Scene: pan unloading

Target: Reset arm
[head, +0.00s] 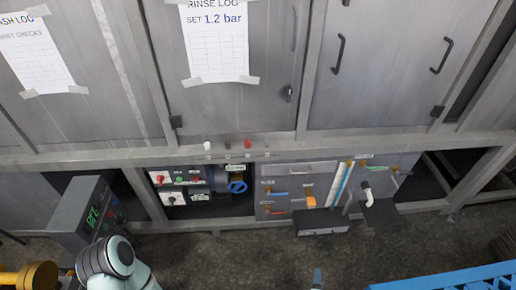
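A white and dark grey joint of my arm shows at the bottom left; no gripper shows on it. A small blue-grey tip at the bottom edge, right of centre, seems to be the end of my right gripper (317,279). The rest of it is cut off below the picture, so its opening and anything in it are hidden. It appears apart from the cabinets. My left gripper is out of view. No pan is visible.
Grey cabinets (240,110) with paper logs stand ahead. Below are a control panel (180,187), coloured valves (290,195) and a dark box (322,222). A display console (85,215) and brass-coloured part (30,276) are left. A blue crate (450,281) is bottom right. Floor between is clear.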

